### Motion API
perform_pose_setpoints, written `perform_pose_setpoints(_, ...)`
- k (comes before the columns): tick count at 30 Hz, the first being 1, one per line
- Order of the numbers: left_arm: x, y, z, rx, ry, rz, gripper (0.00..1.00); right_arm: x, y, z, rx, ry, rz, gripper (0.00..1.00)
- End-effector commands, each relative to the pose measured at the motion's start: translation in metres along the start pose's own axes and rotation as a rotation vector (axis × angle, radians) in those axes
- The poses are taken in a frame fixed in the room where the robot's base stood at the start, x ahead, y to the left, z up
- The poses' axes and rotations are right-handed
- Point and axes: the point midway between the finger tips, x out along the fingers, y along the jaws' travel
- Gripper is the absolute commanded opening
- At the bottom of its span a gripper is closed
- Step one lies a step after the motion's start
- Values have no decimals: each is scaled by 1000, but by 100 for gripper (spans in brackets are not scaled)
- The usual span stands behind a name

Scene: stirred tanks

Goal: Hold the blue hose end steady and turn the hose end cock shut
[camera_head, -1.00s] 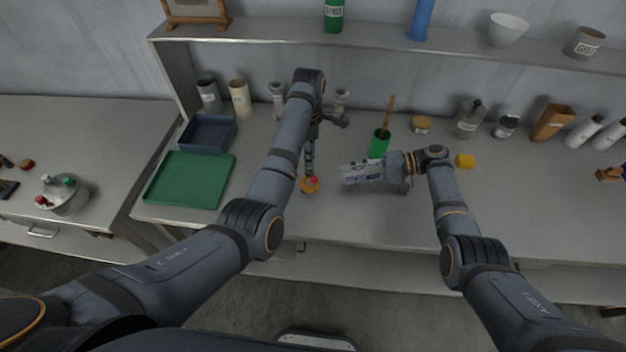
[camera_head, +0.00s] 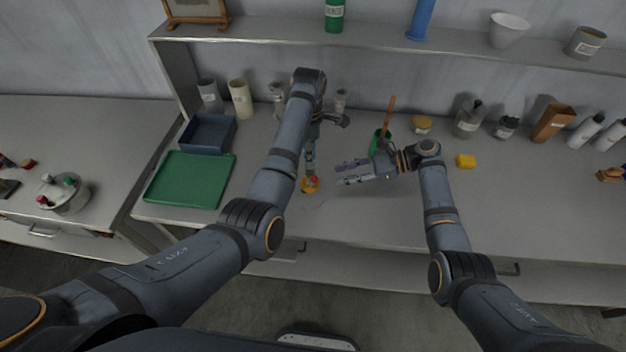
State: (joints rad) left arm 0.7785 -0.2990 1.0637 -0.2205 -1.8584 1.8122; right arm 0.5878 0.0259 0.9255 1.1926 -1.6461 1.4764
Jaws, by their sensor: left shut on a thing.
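My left gripper (camera_head: 311,172) reaches down over the bench and is shut on a small piece with an orange part and a red top (camera_head: 311,182), low over the bench. This piece is where the hose end and its cock appear to be. It is too small to tell cock from hose, and I cannot make out any blue on it. My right gripper (camera_head: 343,174) is to the right of it, pointing left, with its two fingers spread and nothing between them. A short gap separates its fingertips from the orange and red piece.
A green tray (camera_head: 160,190) and a dark blue bin (camera_head: 207,147) stand on the left. A green cup (camera_head: 375,150) with a wooden handle stands behind my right gripper. The front middle of the bench is clear.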

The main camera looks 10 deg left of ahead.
Motion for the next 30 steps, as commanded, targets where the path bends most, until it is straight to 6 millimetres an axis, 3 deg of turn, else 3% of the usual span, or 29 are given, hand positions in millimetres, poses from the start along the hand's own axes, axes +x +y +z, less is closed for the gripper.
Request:
perform_pose_setpoints(6,0,0,0,0,0,1,0,53,1,1,0,-4,4,30)
perform_pose_setpoints(12,0,0,0,0,0,1,0,86,0,1,-1,-3,2,30)
perform_pose_setpoints(24,0,0,0,0,0,1,0,98,0,0,-2,0,1,30)
perform_pose_setpoints(30,0,0,0,0,0,1,0,98,0,0,-2,0,1,4)
